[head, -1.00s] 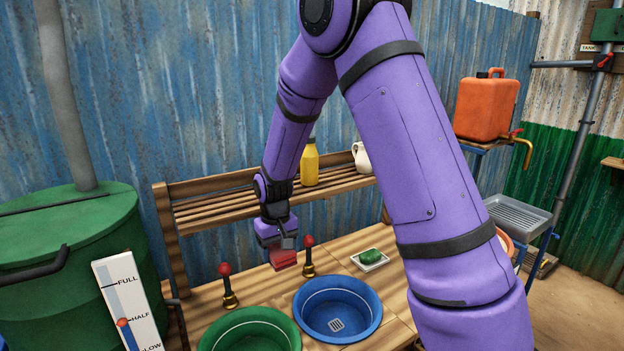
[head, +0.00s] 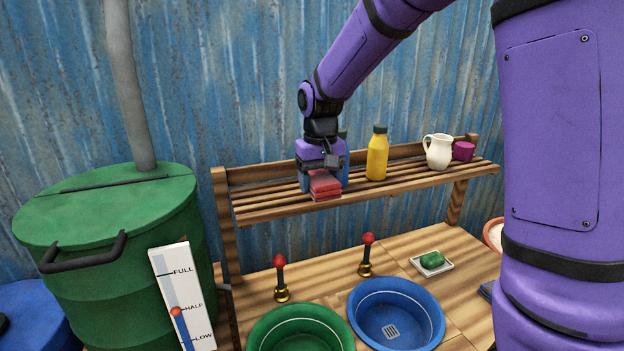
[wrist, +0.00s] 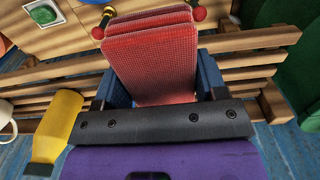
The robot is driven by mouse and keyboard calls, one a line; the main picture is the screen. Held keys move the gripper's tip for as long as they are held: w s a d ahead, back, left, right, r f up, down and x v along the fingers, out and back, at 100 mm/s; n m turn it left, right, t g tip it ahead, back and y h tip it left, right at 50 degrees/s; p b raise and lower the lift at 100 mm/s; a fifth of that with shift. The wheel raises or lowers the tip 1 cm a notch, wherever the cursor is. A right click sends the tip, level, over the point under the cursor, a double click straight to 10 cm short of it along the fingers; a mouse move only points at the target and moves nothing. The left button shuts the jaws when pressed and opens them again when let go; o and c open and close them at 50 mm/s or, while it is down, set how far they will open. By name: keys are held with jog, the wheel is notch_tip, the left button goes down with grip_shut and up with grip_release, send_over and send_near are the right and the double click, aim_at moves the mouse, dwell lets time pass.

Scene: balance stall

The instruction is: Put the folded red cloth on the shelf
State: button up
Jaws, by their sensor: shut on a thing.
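The folded red cloth (head: 324,186) is held in my gripper (head: 322,172) at the front edge of the slatted wooden shelf (head: 400,188), left of its middle. In the wrist view the cloth (wrist: 150,60) lies between the two blue fingers and sticks out past them. My gripper (wrist: 155,90) is shut on it. The shelf slats (wrist: 250,58) show behind the cloth in that view. I cannot tell whether the cloth touches the slats.
A yellow bottle (head: 377,155), a cream jug (head: 438,151) and a purple cup (head: 463,151) stand on the shelf to the right. Below are red-knobbed taps (head: 368,252), a green basin (head: 300,330), a blue basin (head: 396,314) and soap (head: 432,259).

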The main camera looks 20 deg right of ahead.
send_over(298, 190)
jog(key=shift+s+f, duration=0.1)
jog(key=shift+f, duration=2.15)
jog(key=shift+f, duration=0.15)
jog(key=o, duration=0.9)
jog(key=shift+o, duration=0.2)
notch_tip(298, 190, up, 12)
jog(key=shift+r, duration=0.2)
